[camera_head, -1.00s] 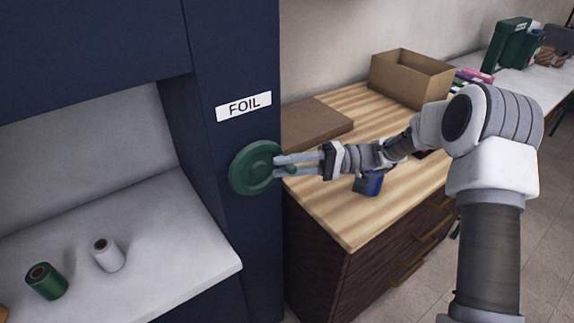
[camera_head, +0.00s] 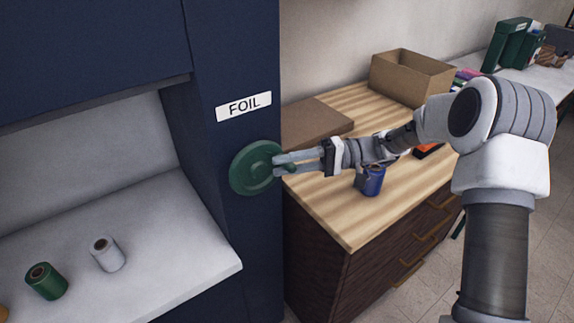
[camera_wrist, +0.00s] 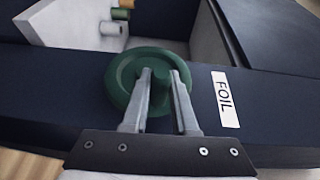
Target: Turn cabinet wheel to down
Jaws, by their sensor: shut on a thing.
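The green cabinet wheel (camera_head: 250,172) is a round disc on the dark blue cabinet front, below the white FOIL label (camera_head: 244,107). A small green knob (camera_head: 291,167) stands out from the wheel near its right edge in the head view. My gripper (camera_head: 277,166) reaches in from the right, with its two fingers shut on the knob. In the wrist view the wheel (camera_wrist: 122,82) lies behind my fingers (camera_wrist: 164,78), and the knob shows between them. The FOIL label (camera_wrist: 225,99) is to the right there.
Left of the wheel is an open cabinet bay with a pale shelf (camera_head: 150,235), holding a green spool (camera_head: 46,283) and a white spool (camera_head: 107,254). Under my arm is a wooden counter (camera_head: 350,225) with a blue can (camera_head: 373,182), a flat cardboard piece (camera_head: 318,124) and an open box (camera_head: 411,78).

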